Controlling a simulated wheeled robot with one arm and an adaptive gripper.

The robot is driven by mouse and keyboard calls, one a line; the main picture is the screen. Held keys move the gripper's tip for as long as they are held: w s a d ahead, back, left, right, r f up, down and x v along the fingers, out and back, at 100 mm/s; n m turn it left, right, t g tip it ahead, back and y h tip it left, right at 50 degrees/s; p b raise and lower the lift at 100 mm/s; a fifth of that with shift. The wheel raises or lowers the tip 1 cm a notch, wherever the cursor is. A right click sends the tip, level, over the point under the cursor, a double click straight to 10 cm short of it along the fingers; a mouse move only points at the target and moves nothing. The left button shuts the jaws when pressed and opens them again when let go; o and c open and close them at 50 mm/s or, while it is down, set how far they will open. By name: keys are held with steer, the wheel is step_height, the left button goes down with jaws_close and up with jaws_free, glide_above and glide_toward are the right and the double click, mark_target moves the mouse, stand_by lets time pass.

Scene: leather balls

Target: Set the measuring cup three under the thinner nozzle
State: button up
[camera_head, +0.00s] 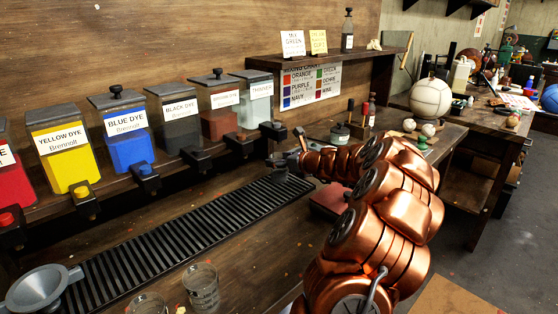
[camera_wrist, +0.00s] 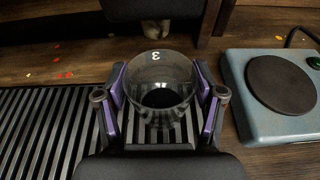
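The measuring cup three (camera_wrist: 160,72) is a clear cup with a white 3, seen from above in the wrist view. It sits between the purple finger pads of my gripper (camera_wrist: 160,102), which appear to press on both its sides. In the head view my gripper (camera_head: 287,162) is low over the far right end of the drip grate, and the cup is hard to make out there. The thinner container (camera_head: 255,88) is the rightmost on the shelf, with its dark nozzle (camera_head: 273,131) behind and above my gripper. A dark fitting (camera_wrist: 155,18) shows beyond the cup in the wrist view.
The slotted drip grate (camera_head: 190,232) runs below the row of dye containers. Two other clear cups (camera_head: 202,290) and a grey funnel-like bowl (camera_head: 40,288) stand at the front left. A hot plate (camera_wrist: 238,75) with a black disc is close right of my gripper in the wrist view.

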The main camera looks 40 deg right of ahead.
steer(key=shift+o, duration=1.3)
steer(key=shift+r, duration=0.1)
steer(key=shift+s+r, duration=0.15)
steer(key=v, duration=1.1)
steer(key=shift+s, duration=0.35)
steer(key=shift+a+r, duration=0.1)
steer(key=shift+a, duration=0.05)
